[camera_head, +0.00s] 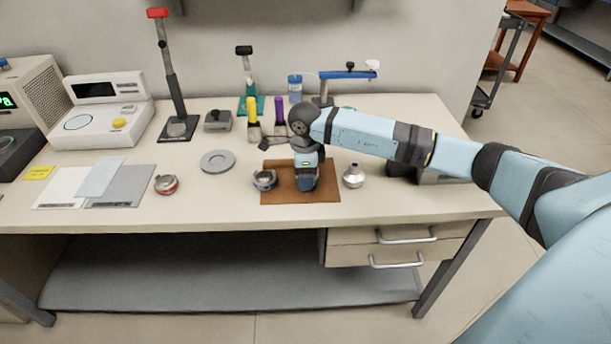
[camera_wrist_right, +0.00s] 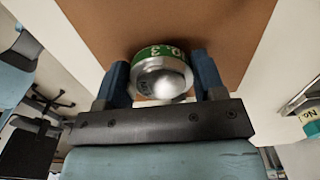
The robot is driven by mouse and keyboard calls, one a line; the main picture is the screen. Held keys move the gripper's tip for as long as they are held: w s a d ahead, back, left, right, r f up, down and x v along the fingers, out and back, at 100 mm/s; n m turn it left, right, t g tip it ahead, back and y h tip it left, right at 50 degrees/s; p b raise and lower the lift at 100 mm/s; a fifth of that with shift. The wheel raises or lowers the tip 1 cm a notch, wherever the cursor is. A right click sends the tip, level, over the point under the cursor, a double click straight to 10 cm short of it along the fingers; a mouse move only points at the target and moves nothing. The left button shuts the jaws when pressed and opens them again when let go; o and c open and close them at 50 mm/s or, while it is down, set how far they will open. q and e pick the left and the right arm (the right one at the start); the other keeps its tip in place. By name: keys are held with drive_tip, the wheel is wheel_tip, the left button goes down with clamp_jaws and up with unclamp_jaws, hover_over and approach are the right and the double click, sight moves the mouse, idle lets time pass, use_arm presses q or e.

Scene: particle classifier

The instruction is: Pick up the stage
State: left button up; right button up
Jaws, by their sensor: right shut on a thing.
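The stage (camera_wrist_right: 160,75) is a round silver metal piece with a green band bearing printed marks, over the brown mat in the right wrist view. My right gripper (camera_wrist_right: 163,72) has its two blue fingers shut on it, one on each side. In the head view my right gripper (camera_head: 306,178) points down over the brown mat (camera_head: 328,193), and its own body hides most of the stage. I cannot tell whether the stage still touches the mat. My left gripper is not in view.
A blue-banded metal piece (camera_head: 264,180) stands close left of my right gripper, and a silver cone-topped piece (camera_head: 353,176) to its right. A red-banded piece (camera_head: 166,184) and a grey disc (camera_head: 217,162) lie further left. Stands and bottles line the back.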

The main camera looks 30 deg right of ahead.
wheel_tip(320, 180, up, 19)
drive_tip(key=p, duration=0.1)
drive_tip(key=shift+r, duration=0.15)
drive_tip(key=shift+w, duration=0.1)
idle(0.9)
